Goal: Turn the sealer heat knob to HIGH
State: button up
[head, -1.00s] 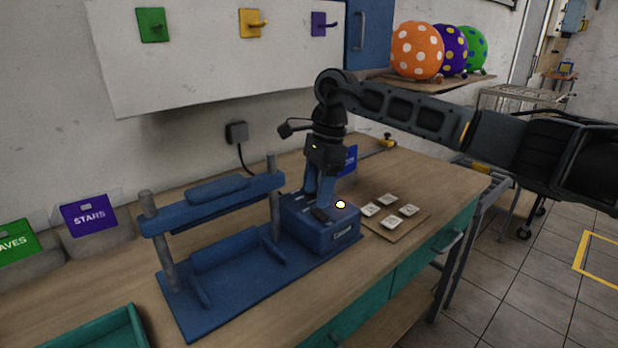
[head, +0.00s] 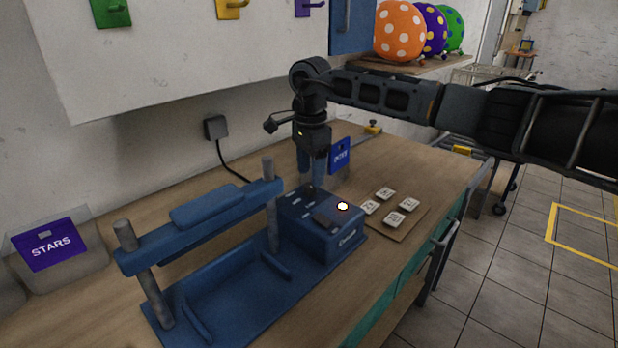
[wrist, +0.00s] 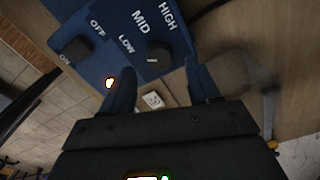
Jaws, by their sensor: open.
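The blue sealer (head: 235,290) stands on the bench with its control box (head: 348,248) at its right end. In the wrist view the round dark heat knob (wrist: 158,54) is on the blue panel, beside the labels LOW, MID and HIGH. Its white mark is small and I cannot tell which label it points to. My gripper (head: 312,180) points down at the back of the control box. In the wrist view my gripper (wrist: 163,90) is open and empty, its fingertips just short of the heat knob and apart from it.
A dark ON/OFF knob (wrist: 76,52) sits left of the heat knob, and a lit lamp (head: 342,206) glows on the box. A blue sign (head: 339,156) stands close behind my gripper. Several white tiles lie on a brown board (head: 405,228) to the right. The sealer's post (head: 271,215) rises left of the box.

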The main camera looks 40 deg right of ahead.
aim_at(310, 189)
jog(key=shift+f, duration=1.75)
jog(key=c, duration=1)
